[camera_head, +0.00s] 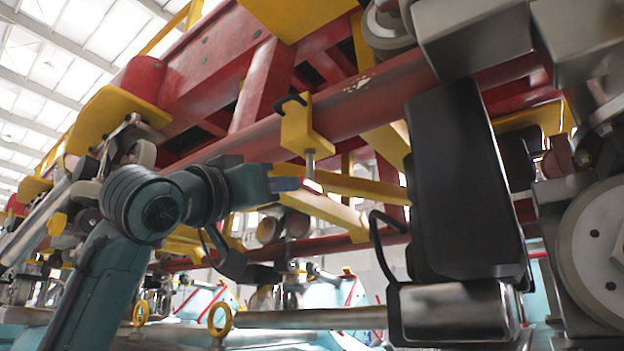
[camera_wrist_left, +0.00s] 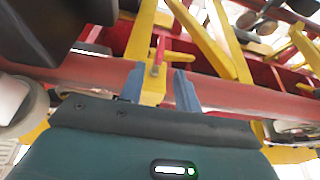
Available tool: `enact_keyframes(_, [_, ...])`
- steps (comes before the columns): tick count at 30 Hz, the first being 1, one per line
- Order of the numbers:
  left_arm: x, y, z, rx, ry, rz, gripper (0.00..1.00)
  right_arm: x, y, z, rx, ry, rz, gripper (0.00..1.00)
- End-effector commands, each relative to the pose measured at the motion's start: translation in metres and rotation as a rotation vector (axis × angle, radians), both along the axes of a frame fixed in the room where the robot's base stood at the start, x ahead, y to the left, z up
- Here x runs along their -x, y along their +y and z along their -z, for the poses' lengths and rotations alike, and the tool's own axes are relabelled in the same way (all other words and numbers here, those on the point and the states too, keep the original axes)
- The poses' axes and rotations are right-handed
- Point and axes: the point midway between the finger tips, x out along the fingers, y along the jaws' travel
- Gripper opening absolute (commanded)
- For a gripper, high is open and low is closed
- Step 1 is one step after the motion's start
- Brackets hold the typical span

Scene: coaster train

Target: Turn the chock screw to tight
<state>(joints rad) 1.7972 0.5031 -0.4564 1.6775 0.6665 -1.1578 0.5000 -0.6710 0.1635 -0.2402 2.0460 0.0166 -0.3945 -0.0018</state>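The yellow chock (camera_head: 299,127) sits on the red rail of the coaster train, with a dark hooked handle at its top. Its metal chock screw (camera_head: 310,163) hangs straight down from its underside. My left gripper (camera_head: 285,184) is just below and left of the screw, with its blue fingertips pointing right. In the left wrist view the two blue fingers of the gripper (camera_wrist_left: 160,87) stand apart, with the yellow chock (camera_wrist_left: 154,91) showing between them. A small reddish-grey pin, perhaps the screw, shows there too. I see no clear contact. My right gripper is not in view.
The red rail (camera_head: 370,98) runs above my left gripper, and a yellow beam (camera_head: 350,188) passes close behind it. A large black panel (camera_head: 460,185) and a grey cylinder (camera_head: 460,312) stand to the right. A pale wheel (camera_head: 596,250) is at the far right.

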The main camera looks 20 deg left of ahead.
Motion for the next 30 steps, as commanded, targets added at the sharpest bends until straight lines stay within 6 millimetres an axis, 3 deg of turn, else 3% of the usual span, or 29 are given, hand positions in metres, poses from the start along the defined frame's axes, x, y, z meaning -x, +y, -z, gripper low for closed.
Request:
enact_keyframes(6, [-0.043, -0.015, -0.023, 0.0, 0.004, 0.0, 0.33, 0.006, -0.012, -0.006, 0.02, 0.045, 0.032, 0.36])
enact_keyframes(12, [-0.07, -0.025, -0.033, 0.0, 0.003, 0.0, 0.33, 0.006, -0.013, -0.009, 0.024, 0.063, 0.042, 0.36])
enact_keyframes(18, [-0.082, -0.029, -0.037, 0.0, 0.0, 0.0, 0.33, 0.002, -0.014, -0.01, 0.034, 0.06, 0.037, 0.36])
enact_keyframes(26, [-0.083, -0.029, -0.036, 0.0, 0.0, 0.0, 0.33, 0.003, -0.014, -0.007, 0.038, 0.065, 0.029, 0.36])
enact_keyframes(30, [-0.083, -0.029, -0.036, 0.0, 0.0, 0.0, 0.23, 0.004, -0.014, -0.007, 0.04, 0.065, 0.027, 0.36])
